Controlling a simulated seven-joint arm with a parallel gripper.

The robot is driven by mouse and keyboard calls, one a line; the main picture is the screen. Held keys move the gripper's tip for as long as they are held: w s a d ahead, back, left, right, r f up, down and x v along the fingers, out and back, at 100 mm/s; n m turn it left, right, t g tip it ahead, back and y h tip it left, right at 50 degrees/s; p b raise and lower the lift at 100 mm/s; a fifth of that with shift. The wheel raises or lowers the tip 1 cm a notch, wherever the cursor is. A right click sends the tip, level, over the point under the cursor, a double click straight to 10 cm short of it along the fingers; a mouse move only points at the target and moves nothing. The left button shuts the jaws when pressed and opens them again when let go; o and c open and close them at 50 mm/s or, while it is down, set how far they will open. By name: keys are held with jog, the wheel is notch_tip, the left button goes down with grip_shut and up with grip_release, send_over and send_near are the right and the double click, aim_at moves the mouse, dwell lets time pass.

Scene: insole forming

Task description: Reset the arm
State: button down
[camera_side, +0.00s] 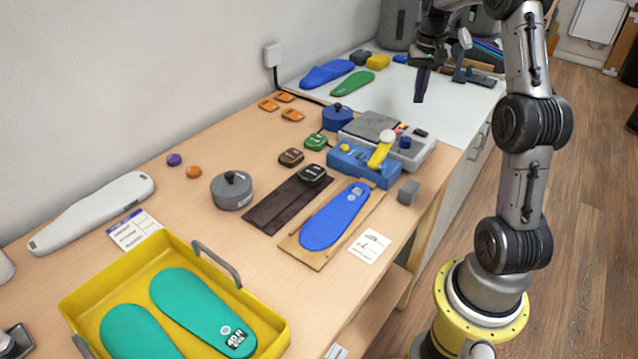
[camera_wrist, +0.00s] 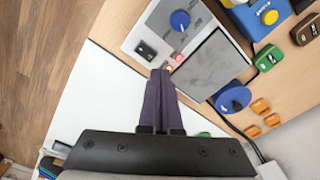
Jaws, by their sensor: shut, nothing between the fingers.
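My gripper (camera_side: 421,86) hangs above the white counter at the back right in the side view, pointing down, with dark purple fingers. In the wrist view my gripper (camera_wrist: 159,76) has its two fingers together with nothing between them. It is apart from the things below it. My arm stands upright at the right of the side view, its base beside the table.
A grey machine (camera_side: 412,157) with a flat plate and a blue and yellow press (camera_side: 362,167) stand near the table's right edge. A blue insole (camera_side: 336,216) lies on a wooden board. A yellow tray (camera_side: 81,297) holds teal insoles. The white counter (camera_side: 460,106) has free room.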

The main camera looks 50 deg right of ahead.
jog(key=a+r+n+t, duration=0.15)
jog(key=a+r, duration=0.25)
jog(key=a, duration=0.4)
jog(key=a+r+n+t+h, duration=0.1)
jog(key=a+r+n, duration=0.1)
jog(key=a+r, duration=0.4)
jog(key=a+r+n+t, duration=0.1)
jog(key=a+r+n, duration=0.15)
jog(key=a, duration=0.65)
jog(key=s+a+n+t, duration=0.1)
jog(key=s+a+n, duration=0.2)
jog(key=s+a, duration=0.5)
jog(key=s+a+f+n+y, duration=0.1)
jog(key=s+a+f+n, duration=0.1)
jog(key=s+a+f, duration=0.3)
notch_tip(320, 180, down, 2)
jog(key=shift+s+a+t, duration=0.15)
jog(key=shift+s+t, duration=0.2)
jog(key=shift+s, duration=0.8)
